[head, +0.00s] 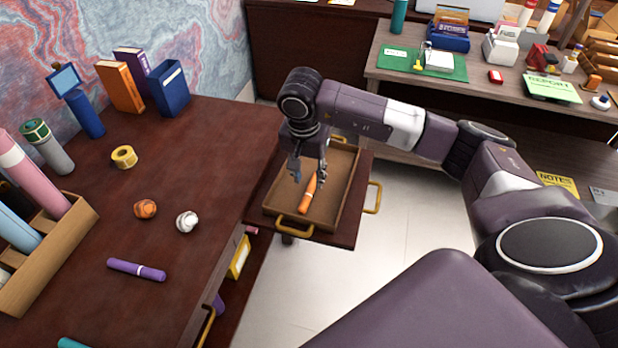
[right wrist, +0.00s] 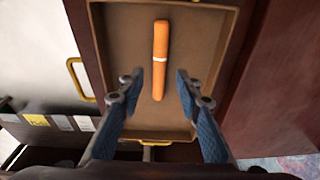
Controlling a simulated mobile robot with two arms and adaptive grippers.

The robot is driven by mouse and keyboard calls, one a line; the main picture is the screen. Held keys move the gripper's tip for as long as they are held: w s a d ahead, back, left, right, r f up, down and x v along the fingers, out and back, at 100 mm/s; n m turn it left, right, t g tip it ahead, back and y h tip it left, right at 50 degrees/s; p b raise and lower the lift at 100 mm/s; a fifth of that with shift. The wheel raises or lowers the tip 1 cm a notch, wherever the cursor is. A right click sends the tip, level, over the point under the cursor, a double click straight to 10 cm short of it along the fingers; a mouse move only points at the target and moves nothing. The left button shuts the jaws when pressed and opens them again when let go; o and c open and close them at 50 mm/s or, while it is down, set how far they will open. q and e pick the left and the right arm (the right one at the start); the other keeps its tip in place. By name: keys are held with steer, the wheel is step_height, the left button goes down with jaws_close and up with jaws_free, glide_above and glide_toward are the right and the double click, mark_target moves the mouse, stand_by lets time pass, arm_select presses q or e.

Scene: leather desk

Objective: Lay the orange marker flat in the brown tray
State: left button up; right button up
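The orange marker (head: 308,194) lies flat inside the brown tray (head: 334,201), lengthwise along it. In the right wrist view the marker (right wrist: 160,58) shows a pale band and rests on the floor of the tray (right wrist: 118,45). My right gripper (head: 307,174) is above the tray. In the right wrist view its two fingers (right wrist: 158,78) stand apart with a gap on each side of the marker, and nothing is held. My left gripper is in neither view.
The tray has yellow handles (head: 294,226) and sits on a dark pulled-out shelf (head: 341,230) beside the desk (head: 215,130). On the desk are a purple marker (head: 136,270), crumpled balls (head: 187,221), a tape roll (head: 124,157) and a wooden organizer (head: 50,255). A second desk (head: 400,75) stands behind.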

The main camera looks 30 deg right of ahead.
mark_target(307, 195)
step_height(307, 195, up, 7)
steer(key=p, duration=0.3)
steer(key=shift+s+a, duration=0.35)
steer(key=shift+a, duration=0.1)
